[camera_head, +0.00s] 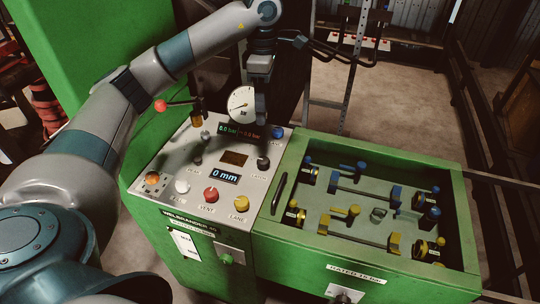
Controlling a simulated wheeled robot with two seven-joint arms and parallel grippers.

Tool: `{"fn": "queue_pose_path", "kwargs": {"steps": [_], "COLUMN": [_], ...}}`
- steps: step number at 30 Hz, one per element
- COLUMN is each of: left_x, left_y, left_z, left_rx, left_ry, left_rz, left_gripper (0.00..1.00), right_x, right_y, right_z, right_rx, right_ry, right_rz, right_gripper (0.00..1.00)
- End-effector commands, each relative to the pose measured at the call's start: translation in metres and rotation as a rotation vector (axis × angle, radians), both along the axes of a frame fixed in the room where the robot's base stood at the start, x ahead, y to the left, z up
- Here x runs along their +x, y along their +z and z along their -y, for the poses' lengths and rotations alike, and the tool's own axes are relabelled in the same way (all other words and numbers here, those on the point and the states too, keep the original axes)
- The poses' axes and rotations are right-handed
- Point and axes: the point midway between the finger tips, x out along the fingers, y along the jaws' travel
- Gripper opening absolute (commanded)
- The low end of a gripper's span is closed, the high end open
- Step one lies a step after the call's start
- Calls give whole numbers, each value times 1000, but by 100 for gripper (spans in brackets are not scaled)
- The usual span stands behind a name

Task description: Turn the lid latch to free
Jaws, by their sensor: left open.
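The green crimper has a pale sloped control panel (163,173) on its left and an open-topped green bay (283,222) on its right. A small black knob (263,162) sits at the panel's right edge; its label is too small to read surely, but it may be the lid latch. Which way it is turned cannot be told. My left gripper (261,115) points down above this knob, beside the round gauge (241,104). It is open and looks empty, with a gap between its tips and the knob. My right gripper is out of view.
The bay holds several blue and yellow fittings. A black handle (279,193) lies along the bay's left edge.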

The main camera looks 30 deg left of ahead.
Motion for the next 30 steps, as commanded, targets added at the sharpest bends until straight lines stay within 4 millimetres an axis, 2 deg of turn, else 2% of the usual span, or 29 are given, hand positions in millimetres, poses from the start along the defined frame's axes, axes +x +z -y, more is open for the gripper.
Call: {"fn": "queue_pose_path", "kwargs": {"steps": [4, 11, 17, 23, 30], "left_x": [0, 0, -1, -3, -5], "left_y": [0, 0, -6, -25, -63], "left_z": [-2, -2, -2, -1, 0], "left_rx": [7, 5, 5, 5, 4], "left_ry": [3, 2, 2, 1, 2], "left_rz": [-1, -1, -3, -5, -6], "left_gripper": [48, 48, 48, 48, 48], "right_x": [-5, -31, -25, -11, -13], "right_y": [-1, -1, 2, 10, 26], "right_z": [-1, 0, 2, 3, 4], "right_rx": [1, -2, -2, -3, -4], "right_ry": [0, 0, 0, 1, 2], "right_rz": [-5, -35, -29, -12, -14], "right_gripper": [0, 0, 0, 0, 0]}}
